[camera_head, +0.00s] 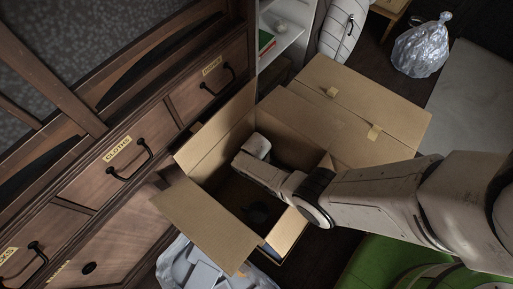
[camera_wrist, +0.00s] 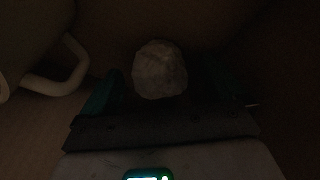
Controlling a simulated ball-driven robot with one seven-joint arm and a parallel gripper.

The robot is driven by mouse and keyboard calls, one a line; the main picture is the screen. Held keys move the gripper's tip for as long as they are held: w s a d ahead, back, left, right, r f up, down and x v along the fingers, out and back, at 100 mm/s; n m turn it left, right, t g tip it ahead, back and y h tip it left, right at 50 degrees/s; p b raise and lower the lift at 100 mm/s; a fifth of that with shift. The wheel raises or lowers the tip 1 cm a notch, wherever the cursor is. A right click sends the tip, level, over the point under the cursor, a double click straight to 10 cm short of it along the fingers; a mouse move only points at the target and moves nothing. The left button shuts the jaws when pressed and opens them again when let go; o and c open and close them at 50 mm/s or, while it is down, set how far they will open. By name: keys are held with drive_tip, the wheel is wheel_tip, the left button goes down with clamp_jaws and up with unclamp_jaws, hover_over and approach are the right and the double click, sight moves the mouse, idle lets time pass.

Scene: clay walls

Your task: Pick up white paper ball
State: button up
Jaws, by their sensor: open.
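The white paper ball (camera_wrist: 159,69) shows in the dark wrist view as a round, crumpled, greyish lump, lit faintly. My gripper (camera_wrist: 163,88) is open, with a teal finger on each side of the ball. The ball lies between or just beyond the fingertips; I cannot tell exactly which, nor whether they touch it. In the head view my arm reaches into an open cardboard box (camera_head: 197,214). The ball is not visible there, and my fingertips cannot be made out clearly.
A pale object with a looped handle (camera_wrist: 62,72) is close on the left in the wrist view. The box's flaps stand open around my arm. A closed cardboard box (camera_head: 350,105) adjoins it. A wooden drawer cabinet (camera_head: 120,160) stands left. A filled plastic bag (camera_head: 421,48) lies back right.

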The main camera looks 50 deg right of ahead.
drive_tip(key=shift+f, duration=0.35)
drive_tip(key=c, duration=1.1)
drive_tip(key=shift+r, duration=0.15)
